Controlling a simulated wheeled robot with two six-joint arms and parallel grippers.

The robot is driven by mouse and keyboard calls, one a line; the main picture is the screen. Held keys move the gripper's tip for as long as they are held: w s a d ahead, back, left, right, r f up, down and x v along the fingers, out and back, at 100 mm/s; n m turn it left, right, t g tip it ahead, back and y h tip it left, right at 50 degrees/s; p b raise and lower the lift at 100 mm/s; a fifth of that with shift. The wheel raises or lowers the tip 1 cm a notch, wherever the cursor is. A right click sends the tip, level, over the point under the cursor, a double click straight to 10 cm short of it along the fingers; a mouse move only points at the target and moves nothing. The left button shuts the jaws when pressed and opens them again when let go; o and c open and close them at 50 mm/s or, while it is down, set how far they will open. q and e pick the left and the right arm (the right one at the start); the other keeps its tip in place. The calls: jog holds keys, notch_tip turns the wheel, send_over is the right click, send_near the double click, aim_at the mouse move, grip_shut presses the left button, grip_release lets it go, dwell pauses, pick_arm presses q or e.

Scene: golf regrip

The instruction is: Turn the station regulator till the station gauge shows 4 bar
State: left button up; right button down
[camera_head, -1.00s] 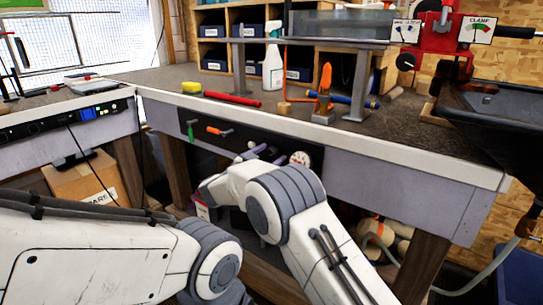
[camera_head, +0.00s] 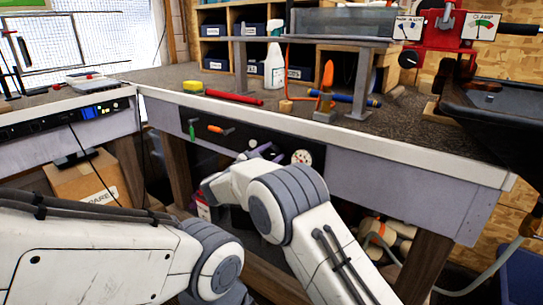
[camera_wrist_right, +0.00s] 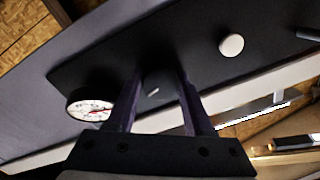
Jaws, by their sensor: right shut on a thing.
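The station gauge (camera_head: 301,157) is a round white dial on the black panel under the bench's front edge. In the right wrist view the gauge (camera_wrist_right: 90,107) is left of the fingers. It shows a red needle, but its figures are too small to read. My right gripper (camera_head: 262,152) is at the panel just left of the gauge. In the right wrist view its two purple fingers (camera_wrist_right: 160,78) stand apart, shut on the station regulator, which is dark against the panel and mostly hidden. My left arm crosses the lower left; its gripper is out of view.
A green handle (camera_head: 191,130) and an orange handle (camera_head: 215,129) sit on the panel's left part. A white round knob (camera_wrist_right: 231,45) shows in the right wrist view. The bench edge (camera_head: 330,137) overhangs the panel. A cardboard box (camera_head: 85,182) stands at left.

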jog(key=m+b, duration=0.1)
jog(key=m, duration=0.1)
jog(key=m+b, duration=0.1)
jog(key=m, duration=0.1)
jog(key=shift+f+m, duration=0.2)
jog(key=shift+m, duration=0.1)
pick_arm(q)
jog(key=shift+f+b, duration=1.35)
jog(key=shift+f, duration=1.15)
pick_arm(e)
jog(key=shift+a+m, duration=0.1)
jog(key=shift+m, duration=1.9)
jog(key=shift+c, duration=1.4)
grip_release()
jog(key=shift+r, duration=0.1)
